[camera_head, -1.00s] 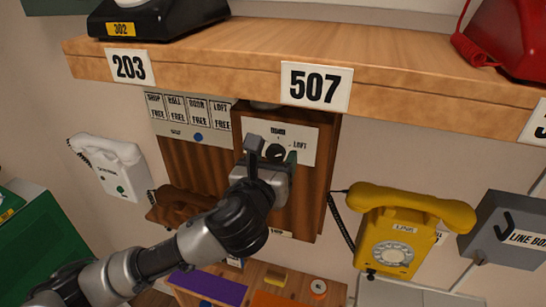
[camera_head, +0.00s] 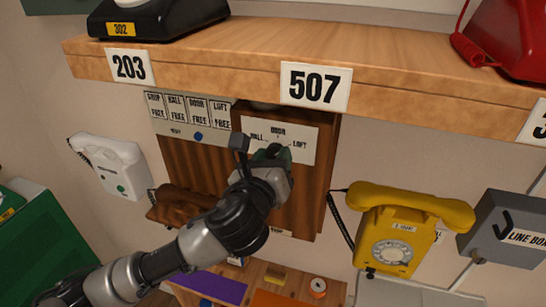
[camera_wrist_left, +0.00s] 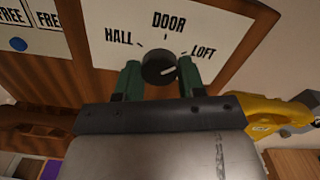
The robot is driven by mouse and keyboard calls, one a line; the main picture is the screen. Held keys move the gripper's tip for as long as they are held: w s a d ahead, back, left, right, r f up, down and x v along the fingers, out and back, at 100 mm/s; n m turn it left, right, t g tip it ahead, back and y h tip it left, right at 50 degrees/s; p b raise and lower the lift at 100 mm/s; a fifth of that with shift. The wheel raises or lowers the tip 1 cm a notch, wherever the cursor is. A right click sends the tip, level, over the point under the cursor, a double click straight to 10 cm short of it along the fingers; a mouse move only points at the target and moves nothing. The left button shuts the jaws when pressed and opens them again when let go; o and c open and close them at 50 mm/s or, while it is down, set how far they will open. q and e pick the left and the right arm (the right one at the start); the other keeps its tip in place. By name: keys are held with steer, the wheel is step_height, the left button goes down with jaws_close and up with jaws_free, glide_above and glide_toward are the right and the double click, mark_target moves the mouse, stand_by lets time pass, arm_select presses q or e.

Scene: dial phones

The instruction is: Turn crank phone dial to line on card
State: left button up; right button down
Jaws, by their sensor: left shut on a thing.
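The black dial knob (camera_wrist_left: 158,69) sits on a white plate (camera_wrist_left: 115,50) marked HALL, DOOR and LOFT, on the wooden crank phone (camera_head: 310,205). Its pale mark points right, roughly toward LOFT. My left gripper (camera_wrist_left: 160,75) has its green fingers on either side of the knob and is shut on it. In the head view the left gripper (camera_head: 272,154) covers much of the knob. A card (camera_head: 190,116) at the upper left reads SHOP, HALL, DOOR and LOFT, each with FREE below. My right gripper is not in view.
A wooden shelf (camera_head: 220,62) with plates 203 and 507 overhangs the crank phone. A yellow phone (camera_head: 395,235) hangs close on the right, a white phone (camera_head: 110,167) on the left. A grey line box (camera_head: 505,230) is at far right.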

arm_select(q)
steer(key=n, duration=0.4)
steer(key=shift+n, duration=0.4)
steer(key=shift+d+n+p, duration=0.1)
steer(key=shift+n+p, duration=0.25)
steer(key=shift+n, duration=1.85)
steer(key=o, duration=0.9)
